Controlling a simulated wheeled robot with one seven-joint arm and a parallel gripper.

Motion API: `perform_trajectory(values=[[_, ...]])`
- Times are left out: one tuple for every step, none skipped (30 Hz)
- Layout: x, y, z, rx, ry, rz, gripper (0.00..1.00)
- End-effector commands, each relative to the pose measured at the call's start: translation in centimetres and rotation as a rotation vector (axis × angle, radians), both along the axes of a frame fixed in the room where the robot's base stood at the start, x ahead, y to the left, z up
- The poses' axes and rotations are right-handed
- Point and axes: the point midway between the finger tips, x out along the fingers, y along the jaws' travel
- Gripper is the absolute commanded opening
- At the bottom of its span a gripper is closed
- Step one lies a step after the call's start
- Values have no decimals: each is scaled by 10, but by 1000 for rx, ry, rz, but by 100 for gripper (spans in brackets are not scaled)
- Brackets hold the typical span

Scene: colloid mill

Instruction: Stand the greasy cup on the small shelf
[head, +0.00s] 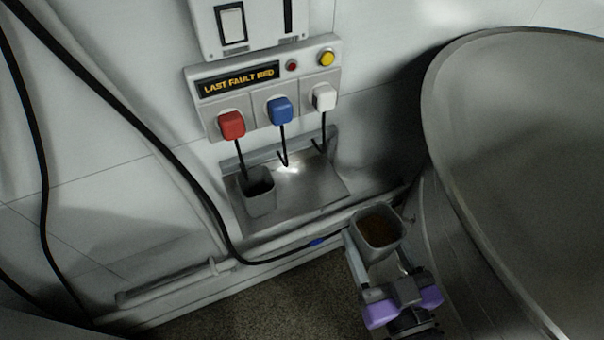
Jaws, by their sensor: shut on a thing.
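My gripper (379,252) is shut on a grey, square-mouthed cup with brown stuff inside, which looks like the greasy cup (376,228). One finger is on each side of the cup, and its mouth faces up toward the camera. The cup is to the right of and nearer than the small shelf (310,187), apart from it in the picture. The shelf is a shiny metal ledge on the wall. A second grey cup (258,196), dark inside, stands upright at the shelf's left end. The right part of the shelf is bare.
Above the shelf, a panel labelled "LAST FAULT RED" (238,84) holds red (231,125), blue (280,110) and white (324,97) plugs, with black leads hanging toward the shelf. A large metal bowl (520,150) fills the right. A black cable (140,135) crosses the left wall.

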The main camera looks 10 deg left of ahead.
Motion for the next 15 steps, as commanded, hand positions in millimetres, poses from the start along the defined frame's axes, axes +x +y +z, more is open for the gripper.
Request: perform_trajectory(values=[[6,4,2,2,-3,-1,20],[10,7,2,3,-4,-1,20],[17,11,3,4,-5,0,20],[22,14,4,3,-5,0,20],[28,18,3,3,-4,-1,20],[36,24,4,5,-6,-1,20],[42,27,4,4,-5,-1,20],[48,31,4,3,-5,-1,20],[56,37,3,3,-4,-1,20],[62,41,3,3,-4,-1,20],[68,45,3,2,-4,-1,20],[76,51,3,3,-4,0,20],[82,55,3,3,-4,0,20],[88,59,3,1,-4,0,20],[96,64,4,2,-5,0,20]])
